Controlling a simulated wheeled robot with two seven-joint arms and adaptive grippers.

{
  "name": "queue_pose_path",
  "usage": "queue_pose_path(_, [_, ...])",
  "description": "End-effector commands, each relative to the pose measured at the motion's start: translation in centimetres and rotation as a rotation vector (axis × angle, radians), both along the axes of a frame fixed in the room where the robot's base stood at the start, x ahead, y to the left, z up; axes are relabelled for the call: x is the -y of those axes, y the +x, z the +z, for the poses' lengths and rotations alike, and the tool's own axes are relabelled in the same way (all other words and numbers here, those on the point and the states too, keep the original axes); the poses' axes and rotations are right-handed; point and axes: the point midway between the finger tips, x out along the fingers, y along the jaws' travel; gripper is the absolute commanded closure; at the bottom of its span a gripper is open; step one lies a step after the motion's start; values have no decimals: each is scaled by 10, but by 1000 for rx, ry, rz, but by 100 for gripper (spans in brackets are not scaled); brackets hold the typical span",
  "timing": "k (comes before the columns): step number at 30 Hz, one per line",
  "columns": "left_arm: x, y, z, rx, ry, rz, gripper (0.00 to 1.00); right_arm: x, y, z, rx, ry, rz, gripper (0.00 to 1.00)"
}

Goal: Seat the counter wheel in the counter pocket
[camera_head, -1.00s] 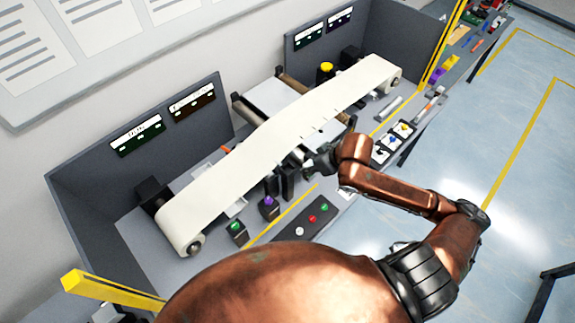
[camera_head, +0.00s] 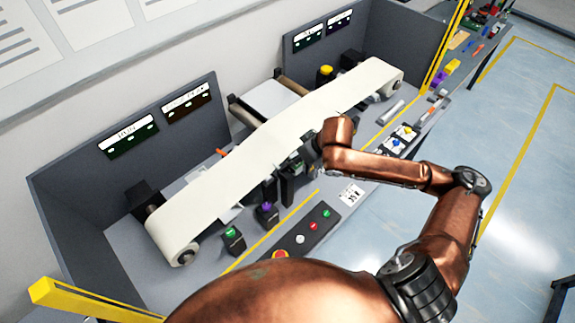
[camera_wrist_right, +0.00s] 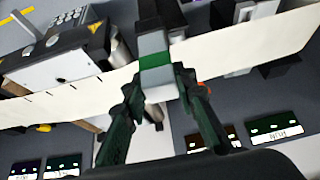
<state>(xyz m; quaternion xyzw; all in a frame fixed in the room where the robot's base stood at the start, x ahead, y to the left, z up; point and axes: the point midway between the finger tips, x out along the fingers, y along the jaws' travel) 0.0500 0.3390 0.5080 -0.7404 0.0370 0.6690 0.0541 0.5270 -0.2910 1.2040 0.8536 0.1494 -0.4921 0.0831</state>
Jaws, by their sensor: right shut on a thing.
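My right gripper (camera_head: 302,163) is at the near edge of the belt, close to dark upright posts (camera_head: 286,188). In the right wrist view its two dark fingers (camera_wrist_right: 158,84) are closed on a grey piece with a green band (camera_wrist_right: 157,60). I cannot make out the counter pocket for certain. My left gripper is not in view.
The cream conveyor belt (camera_head: 235,165) runs diagonally across the bench. A purple-topped block (camera_head: 267,213), a green-topped block (camera_head: 233,239) and a button panel (camera_head: 300,239) stand in front of it. A white-topped box (camera_head: 268,98) is behind. Grey panels close off the back.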

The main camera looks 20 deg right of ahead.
Motion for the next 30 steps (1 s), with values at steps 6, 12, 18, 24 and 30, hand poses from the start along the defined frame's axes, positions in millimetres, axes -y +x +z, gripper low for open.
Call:
queue_pose_path(6, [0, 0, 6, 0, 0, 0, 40, -8, 31, -36, -1, 3, 0, 100])
queue_pose_path(12, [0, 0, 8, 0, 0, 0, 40, -10, 44, -53, 1, 1, 0, 100])
queue_pose_path(18, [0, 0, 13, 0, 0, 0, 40, -12, 49, -68, -3, 0, 0, 100])
queue_pose_path(24, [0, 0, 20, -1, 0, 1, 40, -12, 50, -90, 1, -1, 2, 100])
queue_pose_path(30, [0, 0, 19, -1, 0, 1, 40, -12, 50, -91, 1, -1, 2, 100])
